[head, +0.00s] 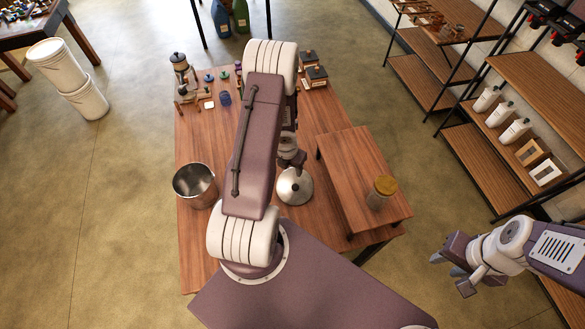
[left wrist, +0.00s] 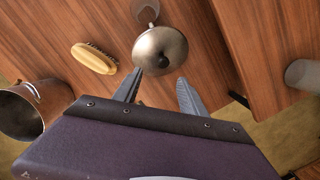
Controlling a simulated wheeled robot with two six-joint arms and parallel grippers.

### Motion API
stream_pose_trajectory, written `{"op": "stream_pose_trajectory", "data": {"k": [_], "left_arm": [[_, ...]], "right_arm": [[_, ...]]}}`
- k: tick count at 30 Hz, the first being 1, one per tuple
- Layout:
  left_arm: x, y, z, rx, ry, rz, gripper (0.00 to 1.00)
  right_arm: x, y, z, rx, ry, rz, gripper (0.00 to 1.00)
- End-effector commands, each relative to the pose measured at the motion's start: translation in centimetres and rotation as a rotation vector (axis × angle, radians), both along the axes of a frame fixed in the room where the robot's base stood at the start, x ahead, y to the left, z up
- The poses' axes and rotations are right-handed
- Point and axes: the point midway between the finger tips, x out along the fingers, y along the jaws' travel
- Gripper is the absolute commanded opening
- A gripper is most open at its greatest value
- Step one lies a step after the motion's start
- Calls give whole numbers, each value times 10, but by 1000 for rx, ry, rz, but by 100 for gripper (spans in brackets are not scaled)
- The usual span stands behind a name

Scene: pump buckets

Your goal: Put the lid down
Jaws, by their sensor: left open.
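The lid (head: 294,190) is a shiny silver dome on the brown table, right of the open metal bucket (head: 195,187). In the left wrist view the lid (left wrist: 160,45) is just beyond my left fingertips, with a dark spot near its middle. My left gripper (head: 291,165) is over the lid, partly hidden by its own arm. In the wrist view its fingers (left wrist: 158,88) are apart with nothing between them. The bucket (left wrist: 30,108) is left of them. My right gripper (head: 452,272) hangs off the table at right; its finger opening is unclear.
A wooden brush (left wrist: 93,58) lies between bucket and lid. A raised wooden stand (head: 350,165) at right holds a jar (head: 380,192) with a yellow-brown top. Several small items are at the table's far end. Shelves (head: 530,100) stand at far right.

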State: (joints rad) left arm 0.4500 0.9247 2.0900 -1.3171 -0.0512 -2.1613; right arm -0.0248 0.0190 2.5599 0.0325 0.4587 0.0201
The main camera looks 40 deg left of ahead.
Motion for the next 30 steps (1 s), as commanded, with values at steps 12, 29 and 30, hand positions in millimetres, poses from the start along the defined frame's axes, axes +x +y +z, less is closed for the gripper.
{"op": "stream_pose_trajectory", "data": {"k": [12, 29, 30], "left_arm": [[-4, -1, 37, 2, -4, 47, 49], [-83, -136, 207, -372, -44, 2851, 49], [-87, -142, 210, -381, -21, 2930, 49]], "right_arm": [[0, 0, 24, 0, 0, 0, 36], [0, 0, 24, 0, 0, 0, 36], [0, 0, 24, 0, 0, 0, 36]]}}
